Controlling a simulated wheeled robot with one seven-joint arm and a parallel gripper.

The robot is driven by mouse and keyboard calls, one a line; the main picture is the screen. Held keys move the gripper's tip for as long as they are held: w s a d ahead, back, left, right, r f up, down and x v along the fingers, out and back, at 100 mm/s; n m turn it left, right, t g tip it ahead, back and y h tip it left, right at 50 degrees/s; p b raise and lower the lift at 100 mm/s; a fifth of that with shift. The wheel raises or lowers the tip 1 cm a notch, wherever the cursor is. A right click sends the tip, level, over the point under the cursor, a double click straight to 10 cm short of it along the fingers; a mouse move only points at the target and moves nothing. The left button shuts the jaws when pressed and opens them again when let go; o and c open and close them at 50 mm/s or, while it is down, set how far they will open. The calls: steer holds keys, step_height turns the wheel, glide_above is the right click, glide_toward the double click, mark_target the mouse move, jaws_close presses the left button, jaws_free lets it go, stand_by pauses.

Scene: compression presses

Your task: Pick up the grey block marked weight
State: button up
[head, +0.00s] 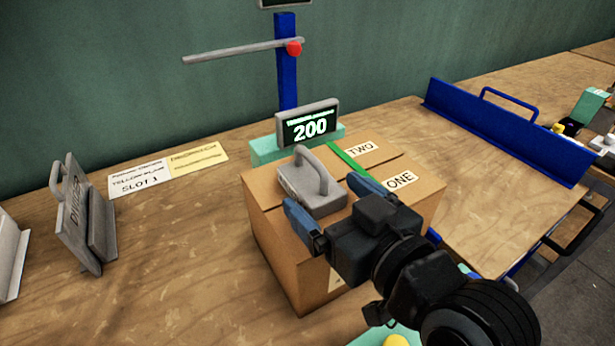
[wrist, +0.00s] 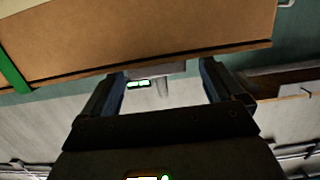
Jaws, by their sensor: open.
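The grey block (head: 312,190) with a raised loop handle rests on top of a cardboard box (head: 283,262). No weight marking is readable on it. My gripper (head: 320,191) is open, its two blue fingers on either side of the block's near end in the head view. I cannot tell whether they touch it. In the wrist view a grey block (wrist: 165,71) and its handle show between the spread fingers, with the box (wrist: 150,35) across the top. My gripper hides part of the box top.
A display reading 200 (head: 309,128) stands behind the box, before a blue post (head: 287,62) with a grey bar.

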mark_target(322, 187)
steer(key=shift+r+p+x, duration=0.2)
steer(key=shift+p+x, duration=0.2)
steer(key=shift+x, duration=2.4)
steer(key=shift+c, duration=0.3)
jaws_close()
steer(key=shift+r, duration=0.2)
